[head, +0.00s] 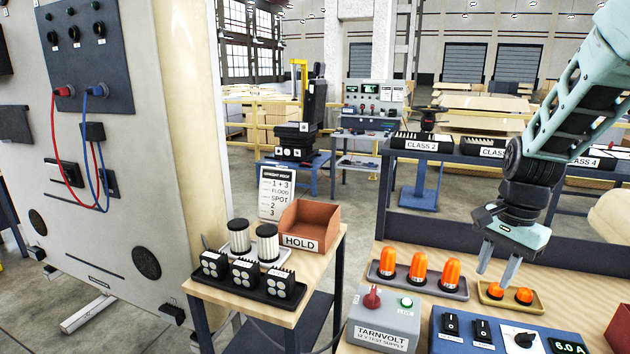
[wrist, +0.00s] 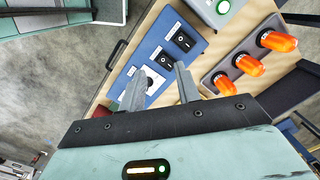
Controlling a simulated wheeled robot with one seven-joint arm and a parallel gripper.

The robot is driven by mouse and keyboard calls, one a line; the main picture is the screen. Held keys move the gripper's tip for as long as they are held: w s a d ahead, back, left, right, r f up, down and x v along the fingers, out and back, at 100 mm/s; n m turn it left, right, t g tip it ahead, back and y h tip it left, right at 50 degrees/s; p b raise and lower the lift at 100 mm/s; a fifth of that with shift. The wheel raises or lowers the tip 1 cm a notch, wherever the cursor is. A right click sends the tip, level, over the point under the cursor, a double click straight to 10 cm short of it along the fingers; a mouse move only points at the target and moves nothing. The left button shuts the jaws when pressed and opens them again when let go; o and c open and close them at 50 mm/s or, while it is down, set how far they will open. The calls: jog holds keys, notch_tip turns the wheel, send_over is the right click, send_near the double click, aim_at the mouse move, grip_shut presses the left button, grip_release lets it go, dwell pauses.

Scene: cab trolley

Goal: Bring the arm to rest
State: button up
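My gripper (head: 498,266) hangs pointing down over the right-hand wooden bench, above the small tan tray (head: 535,308) with two short orange lamps (head: 524,296). Its two fingers are apart with nothing between them. In the wrist view my gripper (wrist: 160,88) also shows its fingers spread and empty, with the blue switch panel (wrist: 150,50) behind them. In the head view the fingers look clear of the lamps, but the exact height is hard to tell.
Three tall orange beacons (head: 418,268) stand on a tray beside my gripper. The grey test supply (head: 384,318) and blue panel (head: 485,335) lie in front. A rail with labelled bins (head: 420,142) runs behind. A trolley with a HOLD bin (head: 308,225) stands left.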

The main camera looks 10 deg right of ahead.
jog(key=s+a+n, duration=0.3)
jog(key=a+n, duration=0.4)
jog(key=a, duration=0.6)
jog(key=s+a+n, duration=1.4)
jog(key=s+a, duration=0.1)
jog(key=s, duration=0.1)
jog(key=shift+a+r+n, duration=0.2)
jog(key=shift+r+n, duration=0.1)
jog(key=shift+n, duration=0.1)
